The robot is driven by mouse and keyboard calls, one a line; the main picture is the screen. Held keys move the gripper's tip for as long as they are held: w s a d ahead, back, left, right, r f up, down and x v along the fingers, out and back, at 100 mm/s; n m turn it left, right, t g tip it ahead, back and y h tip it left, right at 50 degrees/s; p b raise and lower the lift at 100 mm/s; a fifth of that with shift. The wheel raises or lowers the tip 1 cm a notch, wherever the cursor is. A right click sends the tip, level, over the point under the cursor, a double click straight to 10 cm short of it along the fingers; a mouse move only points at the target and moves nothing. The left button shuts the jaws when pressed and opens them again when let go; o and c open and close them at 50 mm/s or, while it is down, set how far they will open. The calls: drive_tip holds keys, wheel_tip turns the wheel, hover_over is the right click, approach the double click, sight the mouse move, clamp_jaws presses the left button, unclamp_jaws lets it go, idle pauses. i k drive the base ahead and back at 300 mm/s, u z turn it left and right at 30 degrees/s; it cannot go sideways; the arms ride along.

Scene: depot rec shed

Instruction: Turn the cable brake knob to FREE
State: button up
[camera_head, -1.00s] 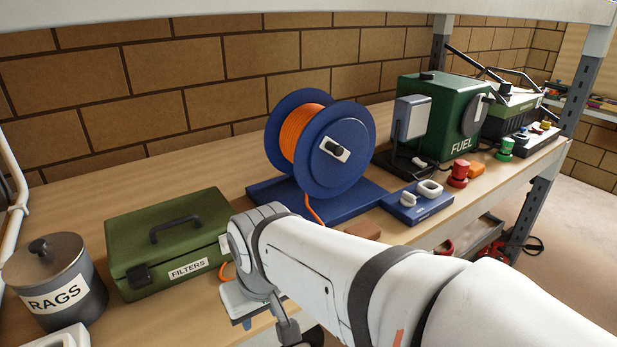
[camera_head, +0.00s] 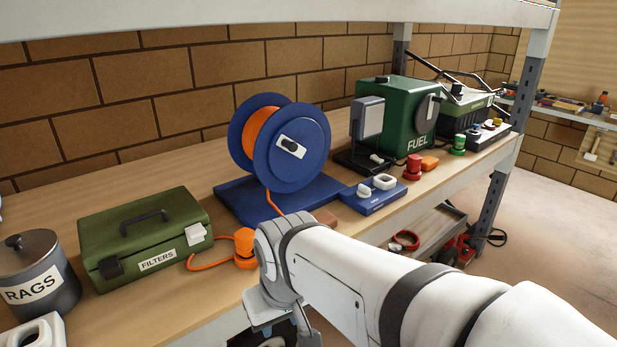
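A blue cable reel (camera_head: 313,150) wound with orange cable (camera_head: 257,133) stands on a blue base (camera_head: 232,203) on the bench. A black knob (camera_head: 291,145) sits on a white plate at the reel's hub. A blue control block (camera_head: 361,206) beside the base carries a small white knob (camera_head: 364,191) and a white ring-shaped handle (camera_head: 385,181); its lettering is too small to read. I cannot tell which knob is the cable brake. My gripper (camera_head: 285,328) is at the bench's front edge, below and in front of the reel, apart from the knobs. My wrist mostly hides its fingers.
A green filters box (camera_head: 137,236), a rags tin (camera_head: 40,281) and an orange plug (camera_head: 244,242) stand left. A green fuel can (camera_head: 402,120), a grey panel (camera_head: 367,118) and red (camera_head: 413,165) and green (camera_head: 459,143) knobs stand right. A shelf (camera_head: 250,18) overhangs the bench; a post (camera_head: 512,125) rises right.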

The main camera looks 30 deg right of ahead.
sight(364, 192)
drive_tip(key=z, duration=2.45)
drive_tip(key=k, duration=0.8)
drive_tip(key=u, duration=0.95)
drive_tip(key=i, duration=1)
drive_tip(key=u, duration=0.05)
